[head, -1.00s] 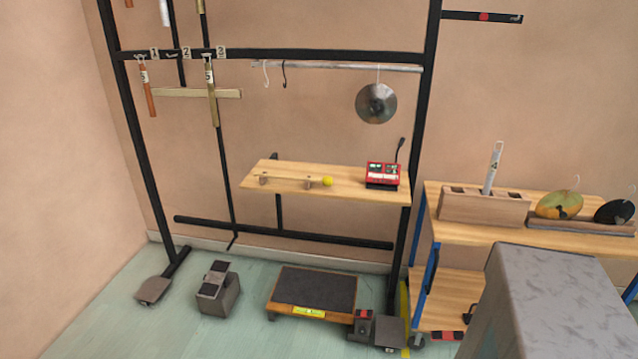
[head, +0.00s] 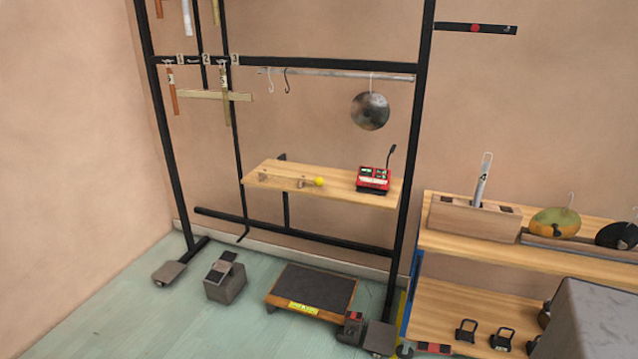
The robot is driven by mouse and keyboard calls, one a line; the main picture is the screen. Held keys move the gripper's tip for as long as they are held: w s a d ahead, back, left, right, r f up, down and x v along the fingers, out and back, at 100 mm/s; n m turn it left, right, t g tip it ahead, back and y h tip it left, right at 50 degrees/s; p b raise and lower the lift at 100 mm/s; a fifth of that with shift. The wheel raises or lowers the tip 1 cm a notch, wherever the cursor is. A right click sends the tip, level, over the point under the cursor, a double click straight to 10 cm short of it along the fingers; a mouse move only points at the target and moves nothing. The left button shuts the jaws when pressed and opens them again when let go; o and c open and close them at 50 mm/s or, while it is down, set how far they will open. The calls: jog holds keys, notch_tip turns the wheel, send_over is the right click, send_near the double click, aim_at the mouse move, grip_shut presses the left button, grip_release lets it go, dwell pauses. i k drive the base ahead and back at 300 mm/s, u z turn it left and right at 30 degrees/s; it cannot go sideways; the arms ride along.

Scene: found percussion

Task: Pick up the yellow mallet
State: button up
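The yellow mallet shows its round yellow head (head: 319,182) on the wooden shelf (head: 345,192) of the black frame. Its thin handle appears to run left from the head across small wooden rests, but it is too small to see clearly. My gripper is not in view.
A red device (head: 373,180) with a black stalk stands right of the mallet. A metal disc (head: 370,111) hangs above. A low step (head: 311,289) and a grey block (head: 225,281) are on the floor below. A wooden cart (head: 455,300) and a large grey block (head: 600,320) stand at the right.

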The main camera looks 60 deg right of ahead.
aim_at(318, 181)
jog(key=z, duration=0.05)
jog(key=k, duration=0.2)
jog(key=u, duration=0.35)
jog(key=i, duration=2.05)
jog(key=z, duration=0.7)
jog(key=i, duration=0.55)
jog(key=z, duration=0.75)
jog(key=i, duration=0.55)
jog(key=z, duration=0.4)
